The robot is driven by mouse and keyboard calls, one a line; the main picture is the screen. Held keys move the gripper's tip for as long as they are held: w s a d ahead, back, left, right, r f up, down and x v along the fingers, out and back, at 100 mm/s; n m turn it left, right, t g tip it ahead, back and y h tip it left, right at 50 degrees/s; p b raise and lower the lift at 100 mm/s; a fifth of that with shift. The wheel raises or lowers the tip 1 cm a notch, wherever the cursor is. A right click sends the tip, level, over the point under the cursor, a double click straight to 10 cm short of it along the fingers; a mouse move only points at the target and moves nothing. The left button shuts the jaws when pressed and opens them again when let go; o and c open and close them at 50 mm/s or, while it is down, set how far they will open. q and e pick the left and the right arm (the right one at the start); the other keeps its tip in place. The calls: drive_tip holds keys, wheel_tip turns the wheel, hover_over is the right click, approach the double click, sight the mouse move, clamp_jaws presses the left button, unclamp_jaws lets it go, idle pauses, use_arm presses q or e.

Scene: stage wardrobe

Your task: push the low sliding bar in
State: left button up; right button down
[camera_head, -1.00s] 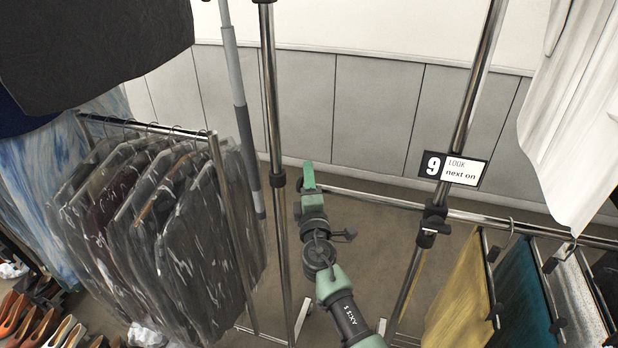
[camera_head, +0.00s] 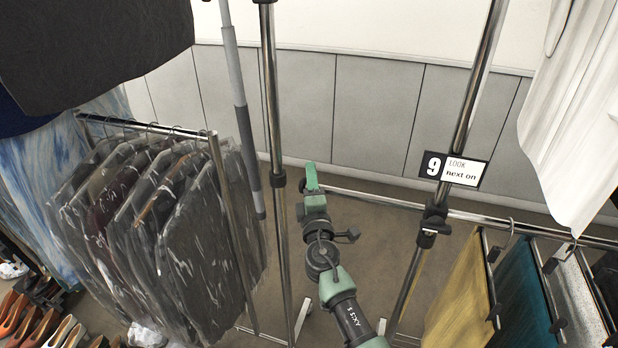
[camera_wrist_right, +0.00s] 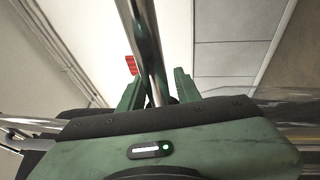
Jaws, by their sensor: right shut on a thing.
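The low sliding bar (camera_head: 375,201) is a thin chrome tube running level behind the right-hand upright and on toward the hanging trousers. My right gripper (camera_head: 311,178) is at the left end of this bar, close to the right of the left upright post (camera_head: 278,215). In the right wrist view a chrome tube (camera_wrist_right: 147,45) passes between the two green fingers of my right gripper (camera_wrist_right: 158,90), which is shut on it. The tip of the bar is hidden by the gripper. My left gripper is not in view.
Yellow (camera_head: 460,290) and teal (camera_head: 522,290) trousers hang at the right. A rack of covered garments (camera_head: 195,255) stands left. Shoes (camera_head: 40,325) lie at bottom left. Floor between the uprights is clear.

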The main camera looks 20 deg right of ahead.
sight(375, 199)
drive_tip(key=s+d, duration=0.9)
drive_tip(key=d, duration=0.4)
drive_tip(key=shift+d, duration=0.25)
drive_tip(key=shift+s+f, duration=0.1)
drive_tip(key=c, duration=1.3)
unclamp_jaws()
drive_tip(key=b+v, duration=0.2)
drive_tip(key=v, duration=0.6)
